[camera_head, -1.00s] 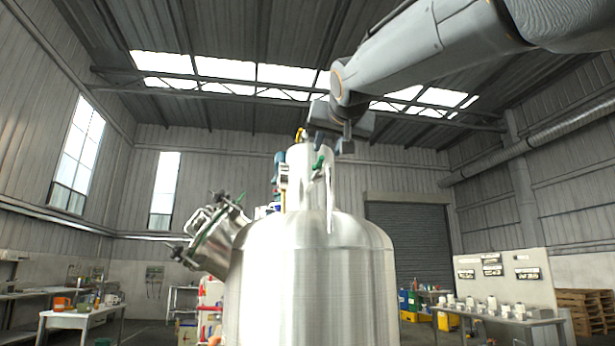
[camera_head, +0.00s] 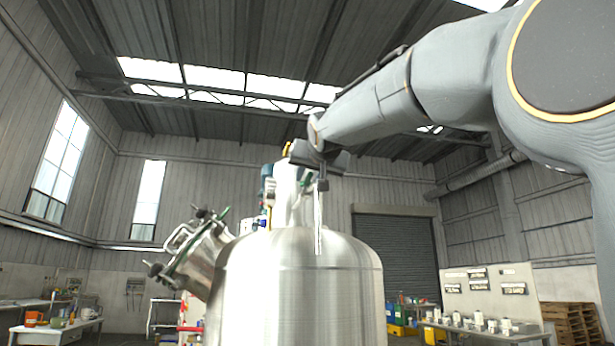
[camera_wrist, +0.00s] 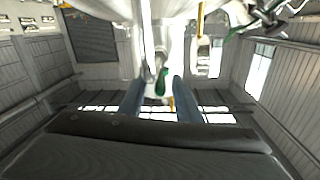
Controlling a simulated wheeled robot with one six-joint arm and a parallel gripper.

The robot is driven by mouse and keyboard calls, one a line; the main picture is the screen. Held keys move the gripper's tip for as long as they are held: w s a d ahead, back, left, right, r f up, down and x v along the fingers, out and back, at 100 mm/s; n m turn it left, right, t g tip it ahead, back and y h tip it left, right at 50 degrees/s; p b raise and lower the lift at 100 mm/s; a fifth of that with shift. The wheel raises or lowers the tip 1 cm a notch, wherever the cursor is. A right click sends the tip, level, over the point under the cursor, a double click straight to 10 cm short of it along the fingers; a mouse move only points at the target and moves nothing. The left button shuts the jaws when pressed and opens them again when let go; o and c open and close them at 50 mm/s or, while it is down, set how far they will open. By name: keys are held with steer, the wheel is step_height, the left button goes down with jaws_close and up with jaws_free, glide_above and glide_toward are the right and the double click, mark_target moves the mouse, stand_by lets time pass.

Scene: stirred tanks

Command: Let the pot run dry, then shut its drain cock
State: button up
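A large domed steel tank (camera_head: 298,290) stands in the middle of the head view, with a narrow neck (camera_head: 284,190) on top. A thin steel pipe (camera_head: 318,222) hangs down in front of the dome. A green handle (camera_wrist: 160,86) shows beside the steel fittings in the wrist view; I take it for a cock's lever. My gripper (camera_wrist: 158,84) has its two blue-grey fingers apart, with the green handle between or just beyond their tips; I cannot tell which. In the head view my gripper (camera_head: 321,184) is at the neck and hides part of it. No liquid shows.
A tilted steel side port (camera_head: 198,250) with clamps and a green-edged lid juts from the tank's left. A blue fitting (camera_head: 268,185) is on the neck's left. Benches stand at far left (camera_head: 60,328) and far right (camera_head: 490,332).

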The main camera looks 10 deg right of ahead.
jaws_close()
